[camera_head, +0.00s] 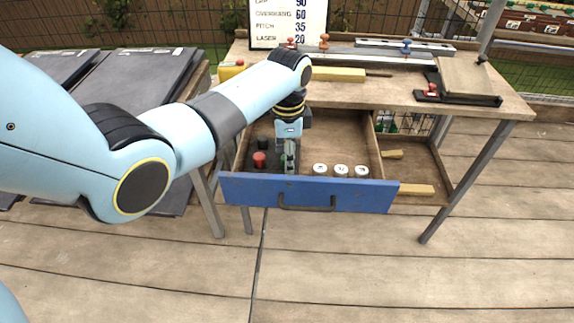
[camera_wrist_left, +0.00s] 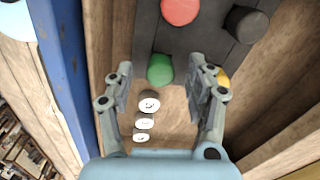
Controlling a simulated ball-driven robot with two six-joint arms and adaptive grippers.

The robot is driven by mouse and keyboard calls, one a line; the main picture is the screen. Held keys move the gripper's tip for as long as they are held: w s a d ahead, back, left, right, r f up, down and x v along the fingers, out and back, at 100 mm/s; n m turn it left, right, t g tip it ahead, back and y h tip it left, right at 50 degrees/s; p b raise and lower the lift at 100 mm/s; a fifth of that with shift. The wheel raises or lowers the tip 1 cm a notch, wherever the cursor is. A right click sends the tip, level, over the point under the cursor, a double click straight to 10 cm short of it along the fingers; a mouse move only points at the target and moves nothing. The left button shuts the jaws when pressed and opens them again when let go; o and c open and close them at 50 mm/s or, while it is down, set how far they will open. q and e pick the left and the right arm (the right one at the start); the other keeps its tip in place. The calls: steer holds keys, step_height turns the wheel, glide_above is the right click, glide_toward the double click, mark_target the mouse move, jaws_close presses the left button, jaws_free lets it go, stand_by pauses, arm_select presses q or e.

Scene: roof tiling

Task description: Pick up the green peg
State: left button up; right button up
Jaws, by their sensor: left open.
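The green peg (camera_wrist_left: 160,68) shows in the left wrist view as a round top standing in a dark block (camera_wrist_left: 195,45) inside the open drawer. My left gripper (camera_wrist_left: 163,82) is open, its two fingers on either side of the green peg in that view, with nothing held. I cannot tell how far above the peg the fingertips are. In the head view my left gripper (camera_head: 290,160) points down into the drawer and hides the green peg. A red peg (camera_head: 260,159) and a black peg (camera_head: 262,143) stand to its left. My right gripper is not in view.
The drawer's blue front (camera_head: 330,193) stands close to the gripper. Several white round items, such as this one (camera_head: 341,170), lie right of it. A yellow peg (camera_wrist_left: 223,78) is partly behind a finger. The workbench top (camera_head: 390,92) overhangs the drawer's back.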

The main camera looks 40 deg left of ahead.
arm_select(q)
steer(key=shift+f, duration=0.35)
steer(key=c, duration=0.9)
steer(key=shift+r, duration=0.1)
steer(key=shift+r, duration=0.65)
step_height(320, 180, up, 3)
steer(key=shift+w+r+p, duration=0.1)
steer(key=shift+p, duration=0.55)
steer(key=w+d+r, duration=0.1)
steer(key=d+r, duration=0.1)
steer(key=d, duration=0.1)
steer(key=w+d+r, duration=0.1)
steer(key=d+r, duration=0.1)
steer(key=d, duration=0.2)
steer(key=w+d+r, duration=0.2)
steer(key=d, duration=0.2)
steer(key=shift+r, duration=0.2)
